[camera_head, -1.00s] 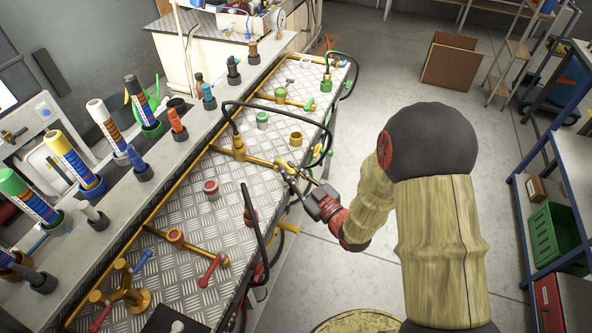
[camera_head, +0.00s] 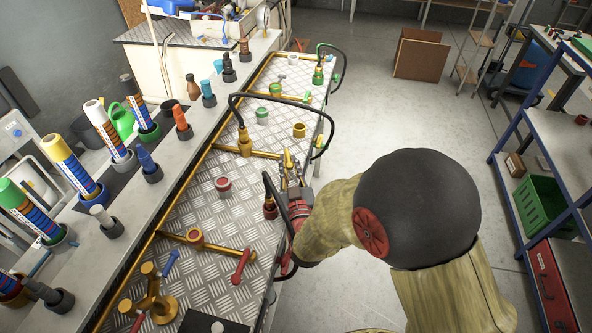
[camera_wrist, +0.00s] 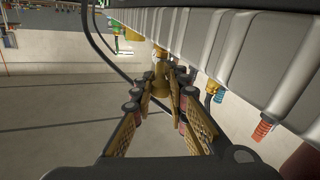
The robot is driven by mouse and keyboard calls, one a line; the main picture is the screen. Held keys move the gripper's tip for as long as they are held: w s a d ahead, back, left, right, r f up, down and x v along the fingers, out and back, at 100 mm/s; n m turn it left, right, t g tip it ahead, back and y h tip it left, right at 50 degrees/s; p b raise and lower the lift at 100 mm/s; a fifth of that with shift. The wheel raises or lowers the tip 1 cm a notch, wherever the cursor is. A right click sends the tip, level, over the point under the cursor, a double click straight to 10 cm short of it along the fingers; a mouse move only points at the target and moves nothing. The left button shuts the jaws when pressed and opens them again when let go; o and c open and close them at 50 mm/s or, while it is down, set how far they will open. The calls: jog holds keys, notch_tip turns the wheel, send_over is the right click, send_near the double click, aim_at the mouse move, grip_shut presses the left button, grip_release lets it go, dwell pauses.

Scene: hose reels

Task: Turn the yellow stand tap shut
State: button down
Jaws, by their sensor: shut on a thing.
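The yellow stand tap's brass pipe (camera_head: 262,154) runs right from a brass upright over the ribbed metal bench. Its yellow lever (camera_head: 288,159) stands at the pipe's right end, near the bench's front edge. My gripper (camera_head: 291,176) is at this lever from the front, with its fingers around it. In the wrist view my gripper (camera_wrist: 160,97) has its textured pads on both sides of a brass tap body (camera_wrist: 158,78), shut on the tap. The fingers partly hide the lever, so its exact angle is hard to read.
A black hose (camera_head: 285,98) arches over the tap. Another black hose (camera_head: 270,190) stands close left of my gripper. Red (camera_head: 223,185) and brass (camera_head: 299,130) cups stand on the bench. The floor to the right is open.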

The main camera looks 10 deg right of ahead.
jog(key=shift+a+r, duration=0.15)
jog(key=shift+r, duration=0.05)
dwell(0.3)
jog(key=c, duration=1.9)
grip_release()
jog(key=shift+f, duration=0.1)
jog(key=shift+s+a, duration=0.2)
jog(key=shift+s, duration=5.8)
jog(key=shift+c, duration=0.3)
